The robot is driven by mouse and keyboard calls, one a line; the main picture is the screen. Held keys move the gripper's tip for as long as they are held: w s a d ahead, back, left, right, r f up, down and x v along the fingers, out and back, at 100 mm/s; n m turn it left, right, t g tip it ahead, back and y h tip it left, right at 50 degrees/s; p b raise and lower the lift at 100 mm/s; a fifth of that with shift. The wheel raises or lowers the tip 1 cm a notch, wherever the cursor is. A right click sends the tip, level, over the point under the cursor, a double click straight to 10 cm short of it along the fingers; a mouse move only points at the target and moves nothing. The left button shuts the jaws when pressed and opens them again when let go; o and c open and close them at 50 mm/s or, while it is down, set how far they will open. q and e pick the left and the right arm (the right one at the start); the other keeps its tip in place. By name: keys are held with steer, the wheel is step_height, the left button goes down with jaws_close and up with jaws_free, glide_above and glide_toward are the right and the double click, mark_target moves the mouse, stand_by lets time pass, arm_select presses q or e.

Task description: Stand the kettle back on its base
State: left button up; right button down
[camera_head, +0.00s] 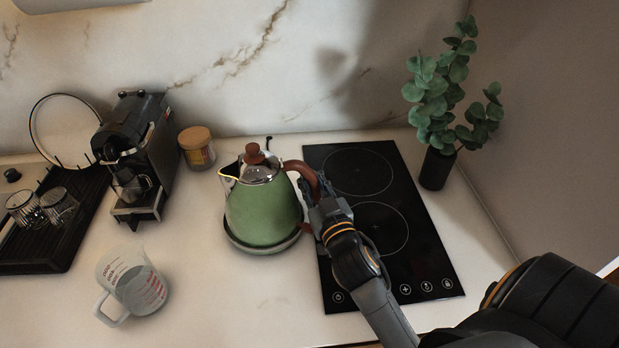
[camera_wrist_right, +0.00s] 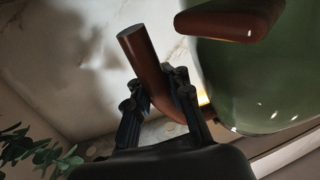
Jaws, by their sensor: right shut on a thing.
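The green kettle (camera_head: 262,208) has a brown handle and lid knob, and it is upright with its spout to the left. Its round base (camera_head: 262,247) shows as a rim under the kettle's bottom, beside the hob. I cannot tell whether the kettle is fully seated or slightly above it. My right gripper (camera_head: 318,196) is shut on the kettle's handle, on the kettle's right side. The right wrist view shows the fingers (camera_wrist_right: 160,92) around the brown handle (camera_wrist_right: 140,52), close to the green body (camera_wrist_right: 250,85). My left gripper is not in view.
The black hob (camera_head: 420,240) lies right of the kettle, under my right arm. A measuring jug (camera_head: 133,283) stands front left. A jar (camera_head: 197,149) and coffee machine (camera_head: 140,150) stand behind left. A potted plant (camera_head: 437,168) is at the back right. Counter in front of the kettle is clear.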

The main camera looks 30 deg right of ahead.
steer(key=shift+r, duration=0.1)
steer(key=c, duration=1.5)
jaws_free()
steer(key=shift+s, duration=0.1)
steer(key=shift+f, duration=0.3)
steer(key=shift+v, duration=2.55)
steer(key=shift+b+v, duration=0.8)
steer(key=shift+v, duration=2.15)
